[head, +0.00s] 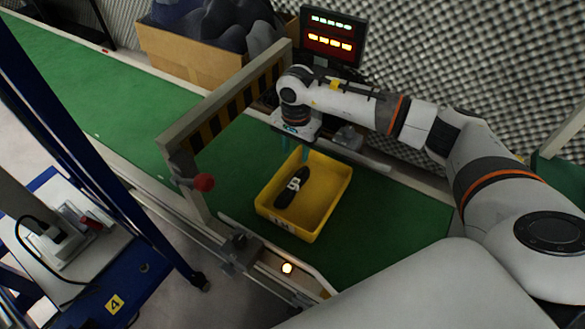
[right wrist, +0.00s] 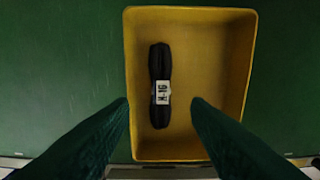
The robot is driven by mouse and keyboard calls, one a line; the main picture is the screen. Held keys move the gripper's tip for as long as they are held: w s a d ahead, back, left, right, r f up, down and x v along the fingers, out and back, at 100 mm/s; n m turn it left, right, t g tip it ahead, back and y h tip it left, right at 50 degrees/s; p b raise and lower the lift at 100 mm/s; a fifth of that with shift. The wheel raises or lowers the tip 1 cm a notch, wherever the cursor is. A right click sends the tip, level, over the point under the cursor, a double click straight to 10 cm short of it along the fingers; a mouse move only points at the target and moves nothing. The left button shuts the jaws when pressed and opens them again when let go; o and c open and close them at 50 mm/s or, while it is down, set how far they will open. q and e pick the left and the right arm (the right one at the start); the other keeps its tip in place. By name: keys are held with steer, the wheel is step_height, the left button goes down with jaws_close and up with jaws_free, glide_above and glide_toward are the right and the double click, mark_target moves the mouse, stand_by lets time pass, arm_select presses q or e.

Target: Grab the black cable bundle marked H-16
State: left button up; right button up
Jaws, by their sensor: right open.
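The black cable bundle (head: 292,188) lies in a yellow bin (head: 325,206) on the green conveyor. In the right wrist view the bundle (right wrist: 160,62) lies lengthwise in the left part of the bin (right wrist: 222,50), and its white label reads H-16 (right wrist: 162,92). My right gripper (head: 294,155) is above the far left edge of the bin, apart from the bundle. Its green fingers (right wrist: 160,104) are spread wide, with nothing between them, and the bundle shows beyond the gap. My left gripper is not in view.
A striped barrier frame (head: 228,105) with a red knob (head: 204,182) stands left of the bin. A cardboard box (head: 180,50) of dark foam and a lit display (head: 332,36) stand behind. A blue metal frame (head: 150,235) is at left. The bin holds only the bundle.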

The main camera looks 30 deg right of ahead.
steer(key=b, duration=0.2)
glide_above(294, 181)
step_height(294, 181, down, 8)
steer(key=shift+d+r, duration=0.15)
steer(key=shift+r, duration=0.1)
step_height(294, 181, down, 4)
steer(key=shift+s+r, duration=0.1)
steer(key=shift+r, duration=0.15)
steer(key=shift+f, duration=0.3)
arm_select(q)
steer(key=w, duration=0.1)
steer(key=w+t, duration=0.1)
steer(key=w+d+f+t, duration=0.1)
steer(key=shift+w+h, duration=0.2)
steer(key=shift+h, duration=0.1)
arm_select(e)
steer(key=c, duration=0.8)
